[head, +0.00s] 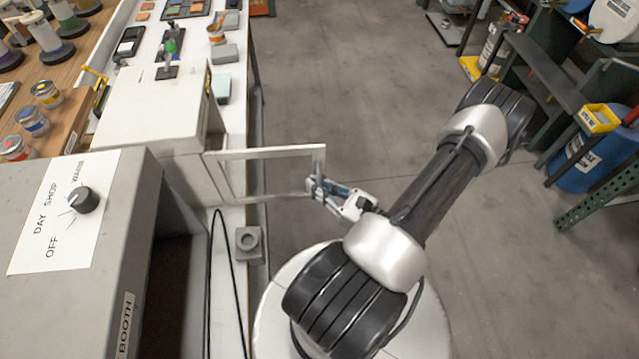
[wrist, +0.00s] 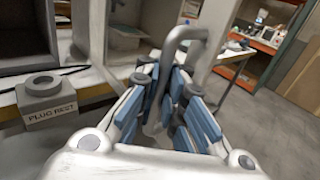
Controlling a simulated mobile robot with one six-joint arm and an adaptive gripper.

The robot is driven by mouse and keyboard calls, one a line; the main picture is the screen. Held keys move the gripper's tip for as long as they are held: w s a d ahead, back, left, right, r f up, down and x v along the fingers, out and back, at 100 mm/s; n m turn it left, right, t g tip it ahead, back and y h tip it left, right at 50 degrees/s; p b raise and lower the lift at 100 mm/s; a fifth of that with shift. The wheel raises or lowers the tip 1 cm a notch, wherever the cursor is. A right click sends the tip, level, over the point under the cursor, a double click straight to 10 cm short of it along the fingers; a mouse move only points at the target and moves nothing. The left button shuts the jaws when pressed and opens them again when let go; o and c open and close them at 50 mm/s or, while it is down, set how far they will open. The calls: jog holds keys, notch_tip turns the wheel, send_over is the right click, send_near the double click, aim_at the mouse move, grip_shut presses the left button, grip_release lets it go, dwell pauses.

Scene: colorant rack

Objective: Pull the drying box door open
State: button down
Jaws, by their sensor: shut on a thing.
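The drying box (head: 150,110) is a pale box on the white bench. Its door (head: 270,153), a light frame around a see-through pane, stands swung well out from the box, past the bench edge over the floor. My gripper (head: 318,187) is at the door's outer end, shut on the door handle. In the wrist view, the grey bar handle (wrist: 186,36) rises between the blue-padded fingers of my gripper (wrist: 172,80).
A grey booth box with a dial (head: 84,199) stands nearest at left. A plug rest (head: 249,243) sits on the bench edge, beside a black cable (head: 212,270). Open floor (head: 340,70) lies right of the bench; shelving and a blue drum (head: 590,160) stand at far right.

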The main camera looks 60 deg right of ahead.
jog(key=shift+s+d, duration=0.1)
jog(key=shift+d, duration=0.1)
jog(key=c, duration=1.9)
grip_release()
jog(key=shift+s, duration=0.25)
jog(key=shift+o, duration=1)
jog(key=shift+w+a, duration=0.1)
jog(key=shift+w, duration=0.05)
jog(key=s, duration=1.2)
jog(key=shift+a, duration=0.4)
